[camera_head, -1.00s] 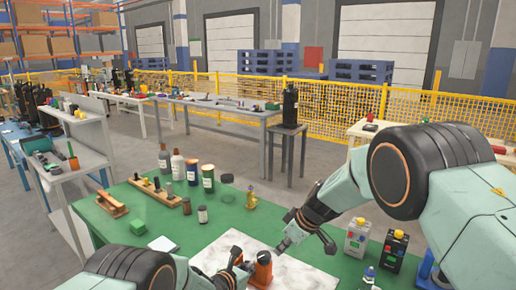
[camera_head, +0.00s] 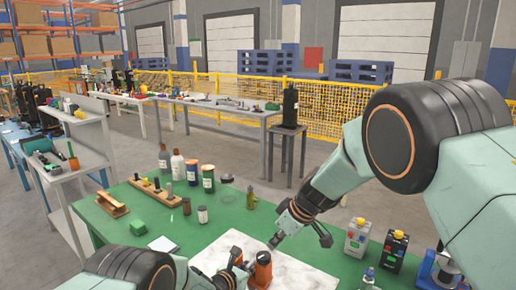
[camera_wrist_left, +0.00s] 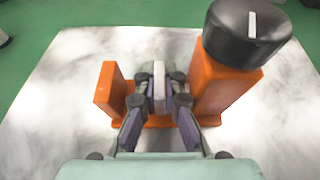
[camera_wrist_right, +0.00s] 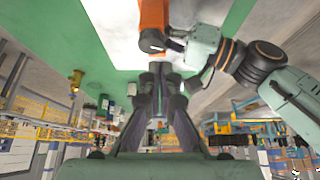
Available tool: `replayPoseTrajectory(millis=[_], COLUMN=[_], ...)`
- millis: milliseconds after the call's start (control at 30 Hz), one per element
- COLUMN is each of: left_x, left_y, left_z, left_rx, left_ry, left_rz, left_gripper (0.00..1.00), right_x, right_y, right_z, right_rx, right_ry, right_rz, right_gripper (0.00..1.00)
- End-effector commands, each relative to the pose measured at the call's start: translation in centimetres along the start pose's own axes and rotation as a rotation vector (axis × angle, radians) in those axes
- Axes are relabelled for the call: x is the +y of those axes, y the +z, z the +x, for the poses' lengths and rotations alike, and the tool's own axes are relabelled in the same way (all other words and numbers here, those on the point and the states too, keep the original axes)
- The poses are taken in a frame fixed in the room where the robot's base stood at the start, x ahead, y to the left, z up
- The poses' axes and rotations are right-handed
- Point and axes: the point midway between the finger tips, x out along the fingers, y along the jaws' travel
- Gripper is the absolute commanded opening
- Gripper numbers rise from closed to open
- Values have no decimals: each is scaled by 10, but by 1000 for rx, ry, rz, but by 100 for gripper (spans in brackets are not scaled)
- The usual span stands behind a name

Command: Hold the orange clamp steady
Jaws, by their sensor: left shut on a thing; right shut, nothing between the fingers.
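The orange clamp (camera_head: 262,274) stands on a white marbled board (camera_head: 218,256). In the left wrist view it shows as a short orange upright (camera_wrist_left: 106,88) and a taller block (camera_wrist_left: 215,90) with a black knob (camera_wrist_left: 250,32) on top. My left gripper (camera_wrist_left: 159,85) is between the two uprights, shut on a pale bar of the clamp. My right gripper (camera_head: 275,242) is shut and empty, just above and beside the knob. In the right wrist view its closed fingertips (camera_wrist_right: 160,72) point at the knob end of the clamp (camera_wrist_right: 153,16); whether they touch cannot be told.
The board lies on a green table (camera_head: 128,228). Two battery-like boxes (camera_head: 392,250) and a blue device (camera_head: 436,270) stand to the right.

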Motion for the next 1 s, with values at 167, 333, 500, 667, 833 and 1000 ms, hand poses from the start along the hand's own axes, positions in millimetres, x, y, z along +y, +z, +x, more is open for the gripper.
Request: replayPoseTrajectory(millis=[167,333,500,667,833,1000], left_x=[0,0,0,0,0,0], left_y=[2,2,2,2,2,2], left_z=[0,0,0,0,0,0], left_rx=[-4,-4,-4,-4,-4,-4], left_ry=[0,0,0,0,0,0], left_rz=[0,0,0,0,0,0], left_gripper=[0,0,0,0,0,0], right_x=[-2,-2,-2,-1,-1,-1], right_y=[7,18,27,32,33,33], right_z=[12,31,48,57,60,61], right_rx=[-2,-2,-1,-1,0,0], right_ry=[-3,-2,-1,-1,0,0], right_rz=[2,2,2,1,1,1], right_gripper=[0,0,0,0,0,0])
